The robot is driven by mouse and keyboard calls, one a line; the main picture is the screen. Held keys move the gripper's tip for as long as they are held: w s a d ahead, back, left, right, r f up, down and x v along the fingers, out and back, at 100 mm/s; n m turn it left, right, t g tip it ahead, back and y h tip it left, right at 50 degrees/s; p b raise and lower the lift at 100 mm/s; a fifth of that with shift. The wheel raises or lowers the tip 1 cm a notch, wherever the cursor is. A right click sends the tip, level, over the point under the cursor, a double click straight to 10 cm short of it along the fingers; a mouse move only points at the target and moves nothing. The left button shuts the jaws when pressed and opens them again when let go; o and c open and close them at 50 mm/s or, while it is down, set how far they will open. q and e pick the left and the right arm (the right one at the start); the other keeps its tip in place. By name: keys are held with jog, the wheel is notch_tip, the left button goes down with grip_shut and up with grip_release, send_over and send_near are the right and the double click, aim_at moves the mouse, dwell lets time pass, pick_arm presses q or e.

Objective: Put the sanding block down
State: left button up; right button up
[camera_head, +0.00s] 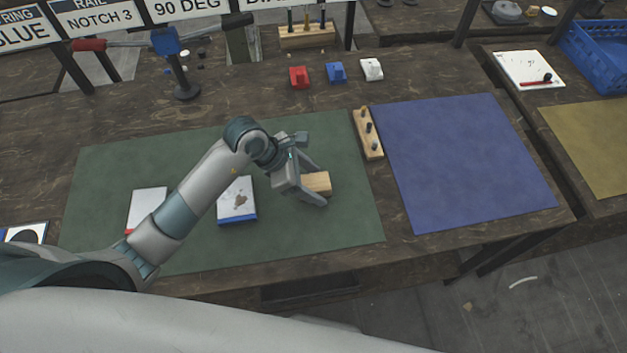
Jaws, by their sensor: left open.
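The sanding block (318,182) is a small tan wooden block on the right part of the green mat (345,215). My left gripper (312,181) is open, with its fingers on either side of the block. The fingers partly hide the block's left end. I cannot tell whether a finger touches it. My right gripper is not in view.
A blue mat (460,160) lies to the right, with a wooden peg strip (368,134) at its left edge. Two white-topped pads lie on the green mat, one (237,201) near my arm. Red (299,78), blue (337,73) and white (372,70) pieces stand behind.

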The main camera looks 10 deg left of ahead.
pick_arm(q)
jog(key=shift+a+r, duration=0.3)
jog(key=shift+r, duration=0.2)
jog(key=b+v, duration=0.2)
jog(key=v, duration=0.9)
jog(key=shift+b, duration=0.35)
jog(key=shift+s+d, duration=0.1)
